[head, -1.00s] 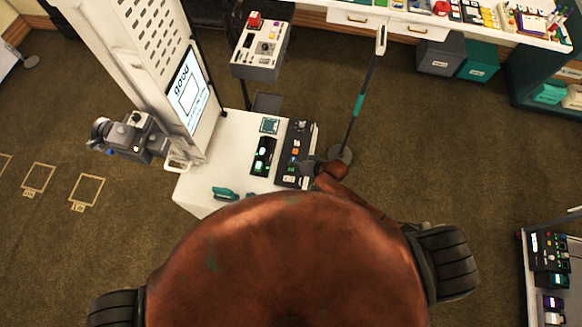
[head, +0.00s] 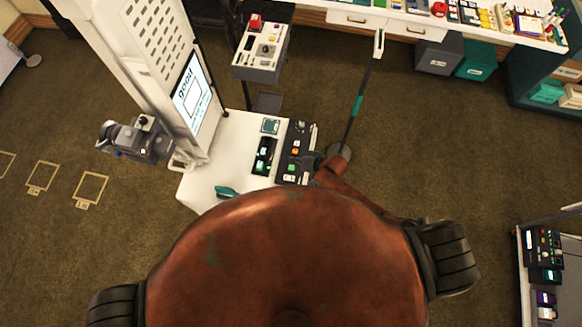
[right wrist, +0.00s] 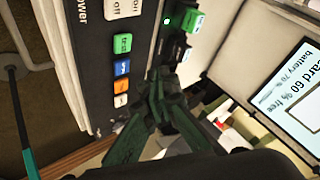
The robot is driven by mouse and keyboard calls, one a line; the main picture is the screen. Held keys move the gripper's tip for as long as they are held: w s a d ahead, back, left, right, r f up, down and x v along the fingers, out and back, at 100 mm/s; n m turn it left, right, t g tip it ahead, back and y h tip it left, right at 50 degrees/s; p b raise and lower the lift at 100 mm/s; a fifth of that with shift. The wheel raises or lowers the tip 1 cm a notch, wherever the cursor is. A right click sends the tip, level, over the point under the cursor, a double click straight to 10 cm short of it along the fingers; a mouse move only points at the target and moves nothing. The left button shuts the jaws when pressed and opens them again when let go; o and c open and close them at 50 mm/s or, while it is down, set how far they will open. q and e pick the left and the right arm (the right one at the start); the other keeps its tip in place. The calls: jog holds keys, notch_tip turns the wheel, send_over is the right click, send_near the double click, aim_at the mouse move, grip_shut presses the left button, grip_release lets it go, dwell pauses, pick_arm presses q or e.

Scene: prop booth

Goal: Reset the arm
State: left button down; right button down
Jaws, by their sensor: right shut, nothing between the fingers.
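My right arm reaches in from the lower right of the head view. Its dark gripper (head: 314,161) is at the right edge of a black control panel (head: 299,145) on a white counter. In the right wrist view the gripper's two green-black fingers (right wrist: 160,88) are together with nothing between them. The panel (right wrist: 88,75) shows there on the left, with white on and off labels and green, blue and orange buttons. Whether the fingertips touch anything is unclear. My left arm and gripper are not in view.
A smaller black device (head: 264,155) and a teal object (head: 226,191) share the counter (head: 233,140). A thin pole (head: 362,90) stands close to my right gripper. Open floor lies right.

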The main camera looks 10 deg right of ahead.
dwell(0.3)
jog(key=s+d+r+g+h, duration=0.1)
jog(key=s+d+r+h, duration=0.1)
jog(key=s+d+r, duration=0.5)
jog(key=s+d+r+g+h, duration=0.1)
jog(key=s+d+r+h, duration=0.25)
jog(key=s+d, duration=0.6)
jog(key=s+d+r+g+h, duration=0.1)
jog(key=s+d+r+h, duration=0.1)
jog(key=s+d+r, duration=0.5)
jog(key=s+f+b, duration=0.2)
jog(key=f+b, duration=0.2)
jog(key=f, duration=1.1)
jog(key=s+f+n+g+b, duration=0.1)
jog(key=f+b, duration=0.3)
jog(key=f, duration=1)
jog(key=s+f+b, duration=0.2)
jog(key=f+b, duration=0.2)
jog(key=f, duration=1.1)
jog(key=s+f+g+b, duration=0.1)
jog(key=s+f+b, duration=0.3)
jog(key=s+f, duration=0.5)
jog(key=s+f+y+b, duration=0.1)
jog(key=s+f+b, duration=0.4)
jog(key=s+f, duration=0.5)
notch_tip(320, 180, down, 7)
jog(key=shift+a+f+n+g, duration=0.2)
jog(key=shift+a+n+g, duration=0.2)
